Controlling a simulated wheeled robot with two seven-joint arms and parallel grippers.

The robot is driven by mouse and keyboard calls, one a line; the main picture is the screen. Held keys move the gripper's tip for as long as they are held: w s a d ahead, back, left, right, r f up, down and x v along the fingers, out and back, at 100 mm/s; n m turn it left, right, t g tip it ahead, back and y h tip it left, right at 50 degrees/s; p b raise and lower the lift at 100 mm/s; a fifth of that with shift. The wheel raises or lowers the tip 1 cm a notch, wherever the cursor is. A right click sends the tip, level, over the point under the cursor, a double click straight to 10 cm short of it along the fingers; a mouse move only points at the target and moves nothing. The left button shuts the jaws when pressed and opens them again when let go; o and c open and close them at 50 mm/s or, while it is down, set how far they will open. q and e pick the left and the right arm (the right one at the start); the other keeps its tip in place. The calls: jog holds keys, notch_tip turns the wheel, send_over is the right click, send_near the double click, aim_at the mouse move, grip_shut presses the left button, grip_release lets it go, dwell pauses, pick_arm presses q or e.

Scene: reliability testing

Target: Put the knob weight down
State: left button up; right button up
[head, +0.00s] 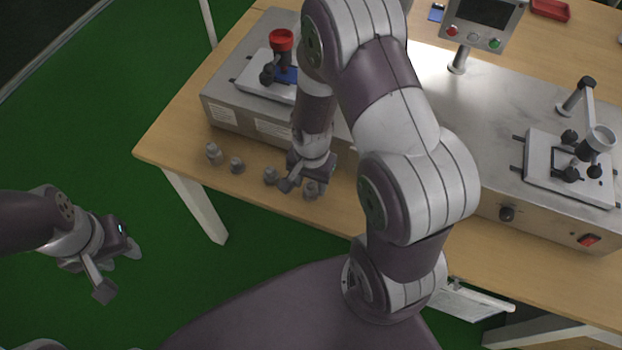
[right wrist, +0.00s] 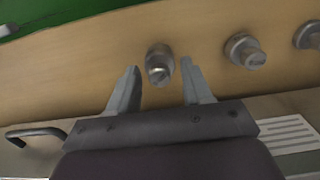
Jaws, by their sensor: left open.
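Several grey knob weights stand in a row on the wooden table's front strip. The rightmost weight (head: 311,190) is beside my right gripper (head: 303,184) in the head view, partly hidden by it. In the right wrist view this weight (right wrist: 159,64) stands on the wood between the spread fingertips of my right gripper (right wrist: 158,82), with gaps on both sides. A second weight (head: 270,176) stands just left of the gripper, and two more (head: 213,153) are further left. My left gripper (head: 118,270) is open and empty, over the green floor left of the table.
A grey machine (head: 225,112) with a red-topped fixture (head: 281,42) stands behind the weights. A control panel (head: 483,18) and a second fixture (head: 570,175) are to the right. My right arm covers the middle. The table's front left corner (head: 150,150) is clear.

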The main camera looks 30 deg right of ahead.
aim_at(311, 183)
jog(key=shift+r, duration=0.45)
jog(key=s+a+r+n+t+p, duration=0.1)
jog(key=s+r+n, duration=0.3)
jog(key=r+n, duration=0.6)
notch_tip(311, 183, up, 4)
jog(key=shift+a+f+p, duration=0.1)
jog(key=shift+a+p, duration=0.2)
jog(key=shift+a, duration=0.4)
jog(key=shift+s, duration=0.15)
